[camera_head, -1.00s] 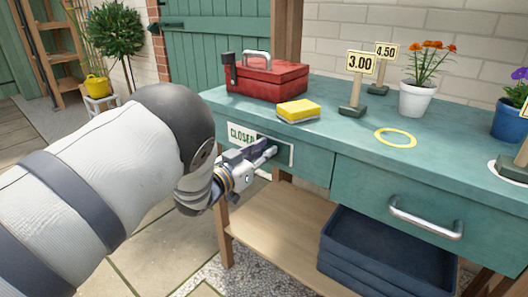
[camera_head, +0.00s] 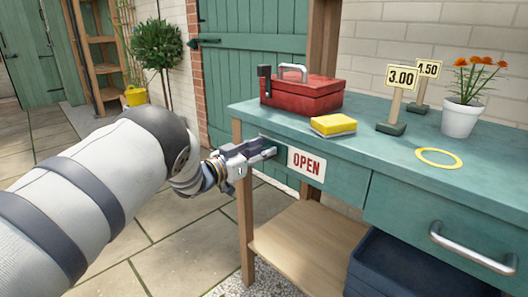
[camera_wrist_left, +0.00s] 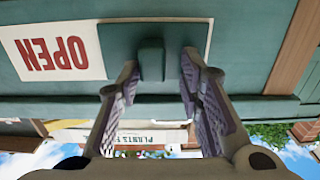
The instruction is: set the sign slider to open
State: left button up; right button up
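The sign (camera_head: 306,164) on the front of the bench reads OPEN in red on white; it also shows upside down in the left wrist view (camera_wrist_left: 52,52). Beside it, the green slider plate with its upright knob (camera_wrist_left: 151,61) shows in the left wrist view. My left gripper (camera_head: 271,149) is at the bench front, just left of the word in the head view. Its fingers (camera_wrist_left: 159,68) are open on either side of the knob, with a visible gap on the right side. My right gripper is not in view.
A drawer handle (camera_head: 472,250) sticks out at the right. The paved floor at left is clear.

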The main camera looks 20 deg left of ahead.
pick_arm(q)
jog(key=v, duration=1.2)
jog(key=s+d+f+n+g+y+p, duration=0.25)
jog(key=s+f+g+p, duration=0.2)
jog(key=s+f, duration=0.6)
jog(key=s+d+f+n+g+y+p, duration=0.25)
jog(key=s+f+g+y, duration=0.2)
jog(key=s+f, duration=0.6)
jog(key=s+d+r+g+p, duration=0.1)
jog(key=s+d+g, duration=0.1)
jog(key=s, duration=0.9)
jog(key=s+d+r+g+p, duration=0.2)
jog(key=s+g, duration=0.3)
jog(key=s, duration=0.6)
jog(key=s+d+r+g+p, duration=0.1)
jog(key=s+d+g+p, duration=0.1)
jog(key=s, duration=0.9)
jog(key=shift+d+r+m+g+h, duration=0.3)
jog(key=shift+d+g+h, duration=0.15)
jog(key=shift+g, duration=0.35)
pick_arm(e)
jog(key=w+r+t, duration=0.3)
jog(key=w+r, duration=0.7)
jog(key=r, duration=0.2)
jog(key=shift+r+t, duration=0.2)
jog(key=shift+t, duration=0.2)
